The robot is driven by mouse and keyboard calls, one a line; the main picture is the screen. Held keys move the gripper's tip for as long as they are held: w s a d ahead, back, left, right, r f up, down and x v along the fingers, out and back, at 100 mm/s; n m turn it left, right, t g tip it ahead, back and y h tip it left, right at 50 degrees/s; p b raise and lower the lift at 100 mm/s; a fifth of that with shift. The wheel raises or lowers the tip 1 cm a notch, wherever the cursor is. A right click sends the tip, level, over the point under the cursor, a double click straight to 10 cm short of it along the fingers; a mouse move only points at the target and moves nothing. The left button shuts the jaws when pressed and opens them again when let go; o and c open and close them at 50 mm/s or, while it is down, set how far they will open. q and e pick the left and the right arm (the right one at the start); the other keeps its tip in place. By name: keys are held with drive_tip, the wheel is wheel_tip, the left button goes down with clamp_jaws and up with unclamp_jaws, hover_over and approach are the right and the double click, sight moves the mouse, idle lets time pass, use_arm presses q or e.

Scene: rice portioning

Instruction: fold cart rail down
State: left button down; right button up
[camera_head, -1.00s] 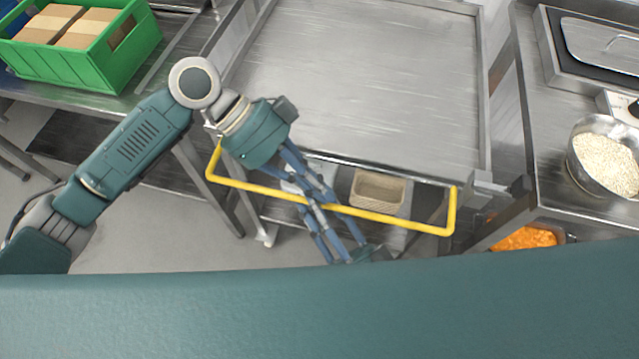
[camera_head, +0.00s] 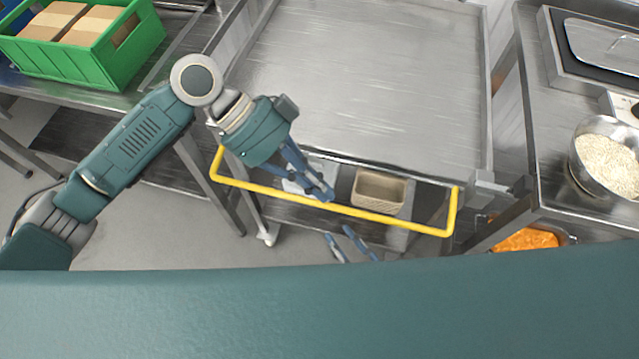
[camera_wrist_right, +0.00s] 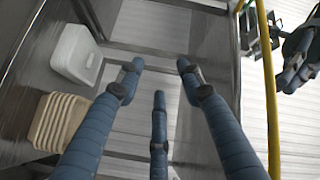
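The yellow cart rail (camera_head: 390,219) juts out from the near edge of the steel cart (camera_head: 350,75). Its exact tilt is hard to tell from above. In the wrist view the rail (camera_wrist_right: 268,90) runs upright, right of my right gripper and apart from it. My left gripper (camera_head: 322,190) is at the rail's middle, its fingers close together over or beside the bar; contact is unclear. It also shows at the upper right of the wrist view (camera_wrist_right: 295,70). My right gripper (camera_wrist_right: 160,68) is open with nothing between its fingers. In the head view only its fingertips (camera_head: 341,238) show, below the rail.
Beige containers (camera_head: 380,191) and a white bin (camera_wrist_right: 78,52) sit on the cart's lower shelf. A green crate (camera_head: 125,55) is on the left table. A bowl of rice (camera_head: 608,165) stands on the right counter. The cart top is bare.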

drive_tip(key=s+d+f+n+g+h, duration=0.15)
drive_tip(key=d+f, duration=0.25)
drive_tip(key=f, duration=0.5)
drive_tip(key=s+d+f+n+g+h, duration=0.1)
drive_tip(key=s+d+f+g+h, duration=0.25)
drive_tip(key=f, duration=0.55)
drive_tip(key=s+d+f+n+g+h, duration=0.15)
drive_tip(key=d+f, duration=0.25)
drive_tip(key=f, duration=0.5)
use_arm(q)
drive_tip(key=shift+r+p, duration=0.1)
drive_tip(key=shift+p, duration=0.35)
use_arm(e)
drive_tip(key=s+d+f+n+g+h, duration=0.1)
drive_tip(key=s+d+f+g, duration=0.1)
drive_tip(key=s, duration=0.6)
drive_tip(key=s+d+f+n+g+h, duration=0.1)
drive_tip(key=s+d+f+g, duration=0.2)
drive_tip(key=s+f+g, duration=0.2)
drive_tip(key=s+f, duration=0.2)
drive_tip(key=s, duration=0.2)
drive_tip(key=shift+d+f+n, duration=0.2)
drive_tip(key=shift+d+n, duration=0.1)
drive_tip(key=shift+d, duration=0.05)
drive_tip(key=shift+g, duration=0.25)
use_arm(q)
drive_tip(key=v, duration=1.2)
use_arm(e)
drive_tip(key=shift+w, duration=0.1)
